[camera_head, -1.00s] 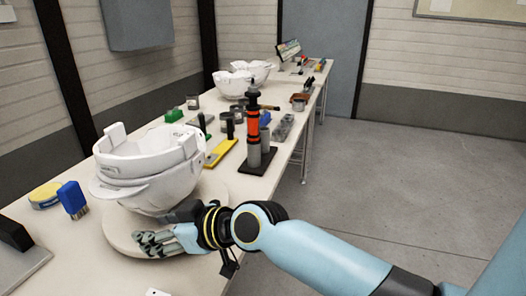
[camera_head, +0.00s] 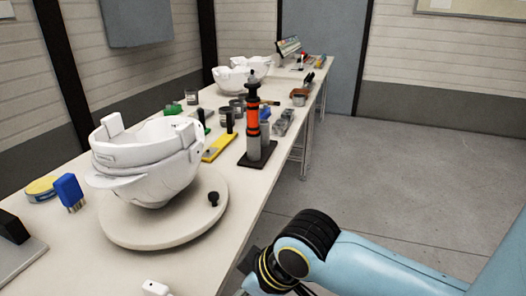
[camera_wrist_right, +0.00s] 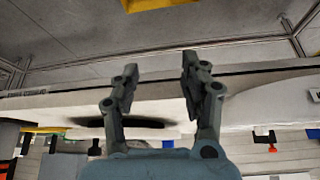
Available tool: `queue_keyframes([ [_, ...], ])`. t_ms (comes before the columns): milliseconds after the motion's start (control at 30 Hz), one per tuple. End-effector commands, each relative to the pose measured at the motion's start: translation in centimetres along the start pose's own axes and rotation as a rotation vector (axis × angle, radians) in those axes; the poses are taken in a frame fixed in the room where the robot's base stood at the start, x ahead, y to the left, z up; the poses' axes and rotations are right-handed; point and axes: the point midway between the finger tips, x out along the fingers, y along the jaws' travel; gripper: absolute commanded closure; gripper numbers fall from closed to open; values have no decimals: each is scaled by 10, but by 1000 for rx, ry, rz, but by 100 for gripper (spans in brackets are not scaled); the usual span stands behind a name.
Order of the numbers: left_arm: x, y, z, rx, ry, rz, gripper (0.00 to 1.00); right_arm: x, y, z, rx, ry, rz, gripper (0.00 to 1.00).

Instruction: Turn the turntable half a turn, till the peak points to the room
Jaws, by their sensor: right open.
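The turntable (camera_head: 150,232) is a round, pale disc on the bench, with a small black knob (camera_head: 213,199) standing at its right rim. A white helmet shell (camera_head: 150,160) sits open side up on it, its peak (camera_head: 118,186) seeming to jut toward the left front. My right arm comes in from the right, its wrist low at the bottom edge of the head view, apart from the turntable. The right gripper (camera_wrist_right: 160,68) shows in the wrist view, open with nothing between its fingers; its fingers are largely cut off in the head view. My left gripper is out of view.
A blue brush (camera_head: 70,190) and a yellow-rimmed round tin (camera_head: 41,188) lie left of the turntable. A yellow-based tool (camera_head: 218,146) and an orange-black post (camera_head: 254,125) stand behind it. More shells (camera_head: 235,78) are farther back. Open floor (camera_head: 400,190) lies right of the bench.

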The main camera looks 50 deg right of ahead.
Motion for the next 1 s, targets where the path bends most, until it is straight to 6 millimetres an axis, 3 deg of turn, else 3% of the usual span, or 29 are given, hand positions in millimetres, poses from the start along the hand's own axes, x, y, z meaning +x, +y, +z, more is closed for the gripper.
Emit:
queue_keyframes([
  [200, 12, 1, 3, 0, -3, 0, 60, 42, 6, 30, 26, -34, 13, 55],
  [500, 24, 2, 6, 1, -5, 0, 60, 86, 13, 69, 52, -75, 32, 55],
  [700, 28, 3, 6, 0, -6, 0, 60, 101, 15, 83, 61, -90, 39, 55],
  [1000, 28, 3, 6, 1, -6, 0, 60, 104, 15, 87, 64, -93, 41, 55],
])
